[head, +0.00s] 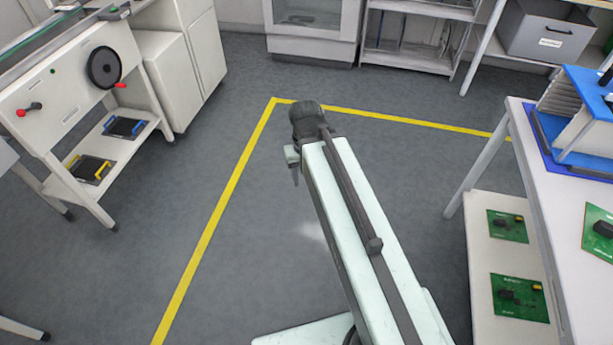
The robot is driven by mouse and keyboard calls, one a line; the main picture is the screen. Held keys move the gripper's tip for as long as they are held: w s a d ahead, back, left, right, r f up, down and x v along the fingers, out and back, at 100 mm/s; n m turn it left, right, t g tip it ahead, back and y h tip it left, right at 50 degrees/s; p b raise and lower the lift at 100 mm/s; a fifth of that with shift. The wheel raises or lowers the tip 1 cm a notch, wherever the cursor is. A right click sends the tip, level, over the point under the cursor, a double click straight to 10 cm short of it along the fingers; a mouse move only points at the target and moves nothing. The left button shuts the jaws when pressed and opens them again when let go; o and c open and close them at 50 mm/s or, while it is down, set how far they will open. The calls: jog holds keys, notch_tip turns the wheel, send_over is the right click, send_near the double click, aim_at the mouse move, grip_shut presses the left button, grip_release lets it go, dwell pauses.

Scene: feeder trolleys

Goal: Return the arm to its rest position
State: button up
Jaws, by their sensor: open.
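My pale arm reaches from the bottom of the head view up to the middle, over open grey floor. Its dark end joint is at the top of the arm. My gripper (294,170) shows as a small part at the left of that joint, pointing down, partly hidden by the arm. It is open, and I see nothing held in it. It is apart from the trolleys and the table.
A trolley (75,125) with a black handwheel stands at the left. A white table (530,150) with a blue rack and green circuit boards is at the right. Cabinets and shelves (415,50) line the back. Yellow tape (215,215) marks the clear floor.

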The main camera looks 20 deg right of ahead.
notch_tip(320, 180, up, 16)
jog(key=p, duration=1.5)
jog(key=shift+p, duration=0.4)
jog(key=shift+w+f, duration=0.1)
